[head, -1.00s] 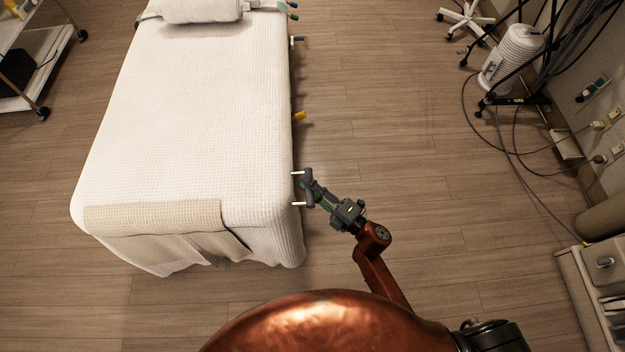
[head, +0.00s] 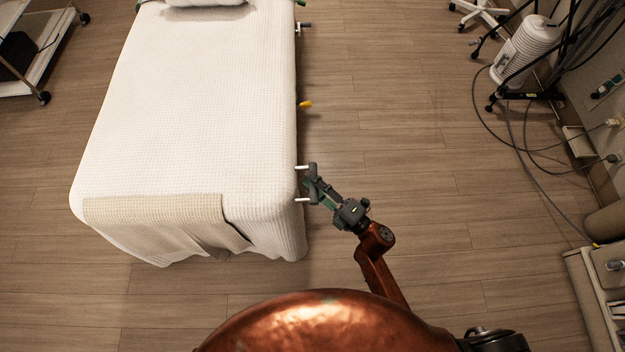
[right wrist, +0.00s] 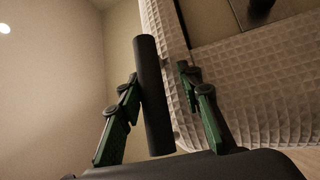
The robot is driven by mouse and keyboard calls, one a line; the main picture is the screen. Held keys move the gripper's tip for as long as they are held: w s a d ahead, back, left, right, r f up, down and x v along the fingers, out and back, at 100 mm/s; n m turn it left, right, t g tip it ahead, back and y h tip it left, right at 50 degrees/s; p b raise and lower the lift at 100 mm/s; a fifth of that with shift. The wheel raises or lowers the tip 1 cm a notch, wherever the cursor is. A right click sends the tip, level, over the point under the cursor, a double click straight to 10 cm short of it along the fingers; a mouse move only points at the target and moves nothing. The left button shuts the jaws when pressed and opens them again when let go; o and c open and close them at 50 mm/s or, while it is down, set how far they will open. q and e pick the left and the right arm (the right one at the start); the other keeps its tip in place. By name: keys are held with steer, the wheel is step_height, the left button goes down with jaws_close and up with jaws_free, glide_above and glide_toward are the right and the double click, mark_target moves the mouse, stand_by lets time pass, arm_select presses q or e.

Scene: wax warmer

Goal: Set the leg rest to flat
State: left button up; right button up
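The treatment bed (head: 190,130) has a white textured cover. A dark grey handle bar (head: 312,184) on two white rods sticks out of its right side near the foot end. The bar also shows in the right wrist view (right wrist: 152,95), standing nearly upright in the picture. My right gripper (head: 320,189) is at this bar. In the right wrist view its green and black fingers (right wrist: 160,85) are spread on either side of the bar. The left finger is against or very near the bar; a gap separates the right finger from it. My left gripper is not in view.
A yellow knob (head: 305,104) and a dark-tipped lever (head: 304,26) stick out farther up the bed's right side. A beige towel (head: 155,212) lies over the foot end. A white tower-shaped device (head: 522,52) with cables stands by the right wall. The floor between is clear.

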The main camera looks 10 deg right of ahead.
steer(key=shift+o, duration=1.2)
steer(key=shift+d+f, duration=0.1)
steer(key=shift+f, duration=0.15)
steer(key=shift+r, duration=0.1)
steer(key=shift+r, duration=0.15)
steer(key=v, duration=1.2)
